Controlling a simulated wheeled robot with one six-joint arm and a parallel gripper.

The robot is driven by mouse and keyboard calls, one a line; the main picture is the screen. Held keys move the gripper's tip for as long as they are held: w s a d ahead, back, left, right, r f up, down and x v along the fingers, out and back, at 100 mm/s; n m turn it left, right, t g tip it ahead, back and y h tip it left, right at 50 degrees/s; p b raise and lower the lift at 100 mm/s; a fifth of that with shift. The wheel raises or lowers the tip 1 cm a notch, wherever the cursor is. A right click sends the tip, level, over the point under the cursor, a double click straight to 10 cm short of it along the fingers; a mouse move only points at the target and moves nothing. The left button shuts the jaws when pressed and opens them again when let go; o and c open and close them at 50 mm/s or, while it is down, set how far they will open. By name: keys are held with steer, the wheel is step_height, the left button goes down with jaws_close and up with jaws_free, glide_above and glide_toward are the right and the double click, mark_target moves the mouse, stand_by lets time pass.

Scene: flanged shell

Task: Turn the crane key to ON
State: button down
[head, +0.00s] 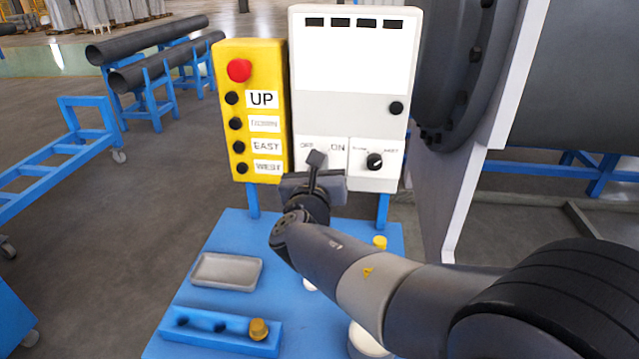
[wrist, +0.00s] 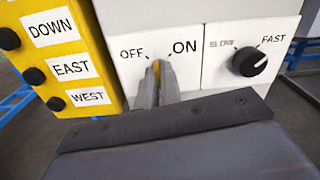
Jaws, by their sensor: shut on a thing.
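In the head view my gripper (head: 316,160) hides the key and is at the panel's lower left.
A black SLOW/FAST knob (head: 375,161) is close on the right, its mark toward FAST. A yellow button box (head: 262,210) with a red button (head: 239,70) stands left. A grey tray (head: 227,272) and a blue block (head: 225,332) with a yellow-topped piece lie on the blue table (head: 232,232).

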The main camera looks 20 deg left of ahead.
steer(key=shift+f+m+b, duration=0.15)
steer(key=shift+m+b, duration=5.05)
steer(key=shift+b, duration=0.8)
steer(key=shift+m, duration=0.3)
steer(key=c, duration=1.6)
jaws_free()
steer(key=v, duration=1)
steer(key=shift+s+b, duration=0.3)
steer(key=shift+s, duration=0.05)
